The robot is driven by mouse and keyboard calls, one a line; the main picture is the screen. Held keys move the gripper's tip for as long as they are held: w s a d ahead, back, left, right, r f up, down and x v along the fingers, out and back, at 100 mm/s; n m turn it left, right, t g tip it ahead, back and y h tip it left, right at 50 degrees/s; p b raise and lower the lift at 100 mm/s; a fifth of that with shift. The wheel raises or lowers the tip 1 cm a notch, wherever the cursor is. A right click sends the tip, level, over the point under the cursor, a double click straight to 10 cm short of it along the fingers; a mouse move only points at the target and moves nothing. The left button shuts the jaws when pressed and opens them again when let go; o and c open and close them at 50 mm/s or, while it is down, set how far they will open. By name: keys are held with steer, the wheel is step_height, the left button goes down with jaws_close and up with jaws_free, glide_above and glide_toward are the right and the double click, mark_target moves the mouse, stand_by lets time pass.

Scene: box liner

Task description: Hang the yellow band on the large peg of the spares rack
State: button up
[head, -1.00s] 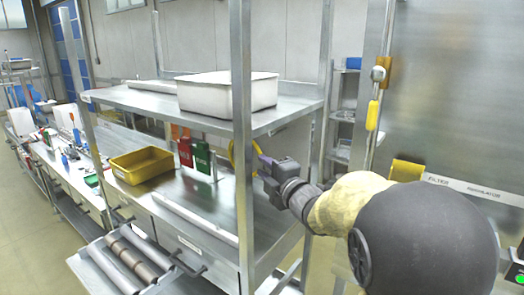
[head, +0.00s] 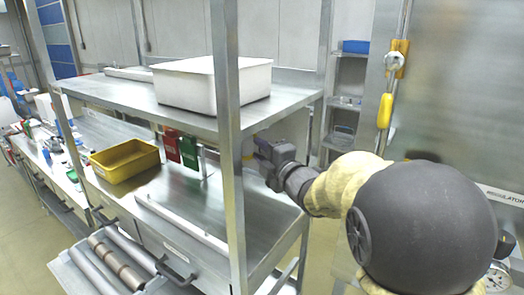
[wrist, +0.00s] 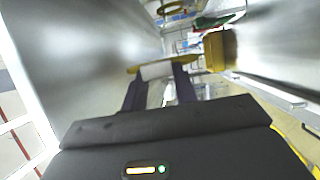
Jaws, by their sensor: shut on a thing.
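My gripper (wrist: 162,82) is shut on a yellow band (wrist: 134,70), which spans the fingertips in the wrist view. In the head view my gripper (head: 262,152) is between the shelf levels, just right of the front post, and the band is mostly hidden behind that post. Left of the post, a red tag (head: 171,146) and a green tag (head: 189,153) hang beneath the upper shelf, by a small upright. In the wrist view the green tag (wrist: 216,21) lies ahead, near a yellow-green ring (wrist: 172,9). I cannot make out the large peg.
The steel front post (head: 230,150) stands close to my gripper. A white tub (head: 212,85) sits on the upper shelf (head: 140,92). A steel panel (head: 460,80) stands at right.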

steer(key=shift+w+d+p, duration=3.55)
steer(key=shift+w+p, duration=1.45)
steer(key=shift+w, duration=0.7)
steer(key=shift+w+d+f+b, duration=0.1)
steer(key=shift+f+b, duration=2)
steer(key=shift+b, duration=0.65)
steer(key=o, duration=1.6)
steer(key=s+a+b, duration=0.5)
steer(key=s+b, duration=0.1)
steer(key=s, duration=0.2)
steer(key=shift+s+a+b, duration=0.2)
steer(key=shift+a+b, duration=0.05)
steer(key=shift+b, duration=0.1)
